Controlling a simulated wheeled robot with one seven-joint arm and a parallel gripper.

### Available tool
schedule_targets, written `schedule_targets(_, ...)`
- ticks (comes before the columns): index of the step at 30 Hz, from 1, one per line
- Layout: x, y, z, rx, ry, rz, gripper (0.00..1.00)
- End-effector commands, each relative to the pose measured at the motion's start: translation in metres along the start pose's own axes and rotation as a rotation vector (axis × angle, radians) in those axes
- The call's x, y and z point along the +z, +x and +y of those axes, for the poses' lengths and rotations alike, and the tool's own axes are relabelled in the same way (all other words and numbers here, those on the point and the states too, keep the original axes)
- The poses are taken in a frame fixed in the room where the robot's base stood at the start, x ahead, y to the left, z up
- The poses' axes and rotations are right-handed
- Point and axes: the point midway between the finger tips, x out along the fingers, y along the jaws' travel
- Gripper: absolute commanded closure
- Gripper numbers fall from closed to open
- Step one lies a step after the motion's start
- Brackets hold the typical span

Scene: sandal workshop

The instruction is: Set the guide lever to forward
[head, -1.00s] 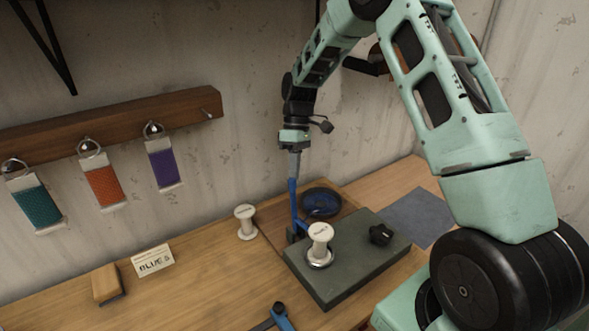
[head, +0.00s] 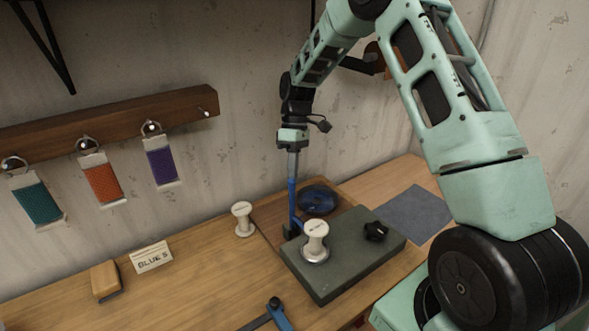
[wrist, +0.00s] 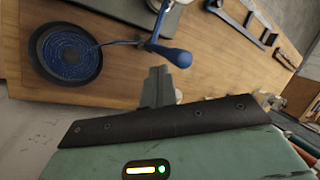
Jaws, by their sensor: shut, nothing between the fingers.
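The guide lever (head: 292,200) is blue and stands nearly upright at the back left of the dark grey block (head: 328,280), with a black bracket at its base. In the wrist view its thick blue handle (wrist: 176,56) lies just beyond my fingertips. My gripper (head: 292,172) is pointing down at the lever's top end. In the wrist view my gripper (wrist: 158,74) is shut with nothing in it, close beside the handle. I cannot tell whether it touches the handle.
A white spool (head: 315,236) and a black knob (head: 376,231) sit on the block. Another spool (head: 242,218) stands to its left. A "BLUES" card (head: 151,257) and wooden block (head: 105,280) are at left. A blue-handled tool (head: 278,313) lies in front.

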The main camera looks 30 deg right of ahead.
Motion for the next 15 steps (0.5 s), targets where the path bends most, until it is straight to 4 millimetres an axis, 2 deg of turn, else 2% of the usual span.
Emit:
schedule_targets(7, -0.002, -0.012, 0.002, 0.004, 0.000, 0.003, 1.00)
schedule_targets(15, -0.002, -0.064, 0.003, 0.005, 0.000, 0.004, 1.00)
